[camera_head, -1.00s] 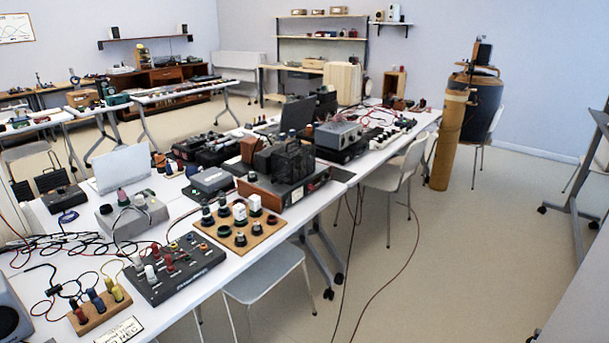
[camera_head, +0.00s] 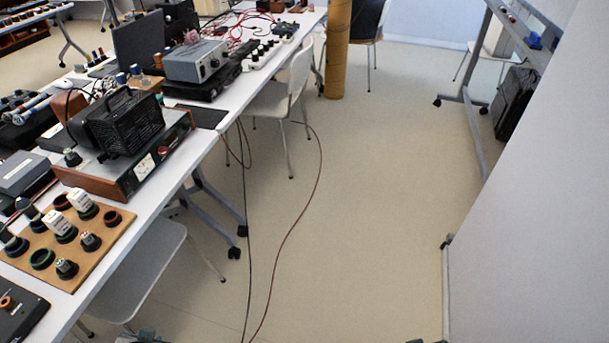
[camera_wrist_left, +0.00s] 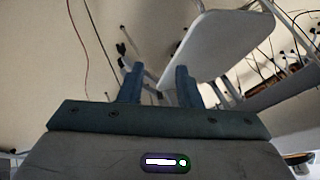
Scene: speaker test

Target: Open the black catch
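I cannot make out a black catch in either view now. My left gripper (camera_wrist_left: 158,85) shows in the left wrist view with its two dark fingers apart and nothing between them. Beyond the fingers are the floor, table legs and a white chair seat (camera_wrist_left: 215,42). In the head view only a small dark piece, probably of my left gripper, shows at the bottom edge below the chair. Another dark sliver at the bottom right may be my right gripper, too little to tell its state.
A long white table (camera_head: 182,152) on the left carries a black mesh-fronted box (camera_head: 128,124) on a wood-sided device, a grey meter box (camera_head: 195,62) and a wooden socket board (camera_head: 92,252). White chairs stand beside it. Cables trail on the open floor (camera_head: 370,200). A black case (camera_head: 514,100) leans by a grey frame at right.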

